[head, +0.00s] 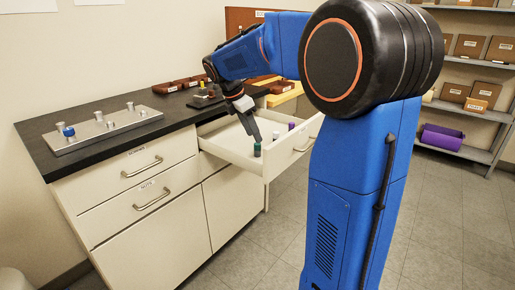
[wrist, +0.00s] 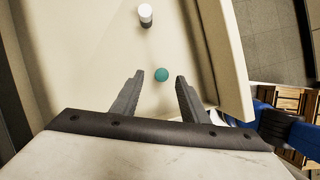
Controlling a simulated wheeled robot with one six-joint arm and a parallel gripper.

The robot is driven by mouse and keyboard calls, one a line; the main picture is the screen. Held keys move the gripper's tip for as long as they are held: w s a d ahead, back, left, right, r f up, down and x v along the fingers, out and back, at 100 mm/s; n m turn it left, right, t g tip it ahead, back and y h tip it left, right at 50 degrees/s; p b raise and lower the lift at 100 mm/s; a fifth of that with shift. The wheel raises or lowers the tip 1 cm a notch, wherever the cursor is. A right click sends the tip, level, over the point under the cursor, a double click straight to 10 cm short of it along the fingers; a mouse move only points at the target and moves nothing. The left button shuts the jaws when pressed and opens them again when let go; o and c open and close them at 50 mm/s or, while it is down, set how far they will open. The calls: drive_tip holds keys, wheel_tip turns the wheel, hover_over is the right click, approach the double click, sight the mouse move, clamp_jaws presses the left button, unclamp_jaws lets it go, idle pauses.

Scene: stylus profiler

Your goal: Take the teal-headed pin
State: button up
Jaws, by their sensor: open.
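The teal-headed pin (wrist: 162,74) stands in the open white drawer. In the wrist view its round teal top lies between and just beyond my two fingertips, apart from both. It also shows in the head view (head: 257,150) as a dark pin with a teal band, near the drawer's front corner. My gripper (wrist: 158,78) is open and empty, pointing down into the drawer. In the head view my gripper (head: 254,138) is right above the pin, and it partly hides the pin's top.
A white-headed pin (wrist: 145,14) stands in the same drawer, and a purple-topped pin (head: 291,126) shows farther back. The drawer's front wall (wrist: 222,60) is close to my right finger. A metal plate (head: 104,128) with several pins, one blue, lies on the dark counter (head: 60,165).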

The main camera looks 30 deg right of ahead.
sight(255, 144)
drive_tip(key=shift+s+x, duration=0.2)
drive_tip(key=shift+x, duration=1.65)
drive_tip(key=shift+a, duration=0.15)
drive_tip(key=shift+c, duration=0.3)
clamp_jaws()
wheel_tip(255, 144, up, 10)
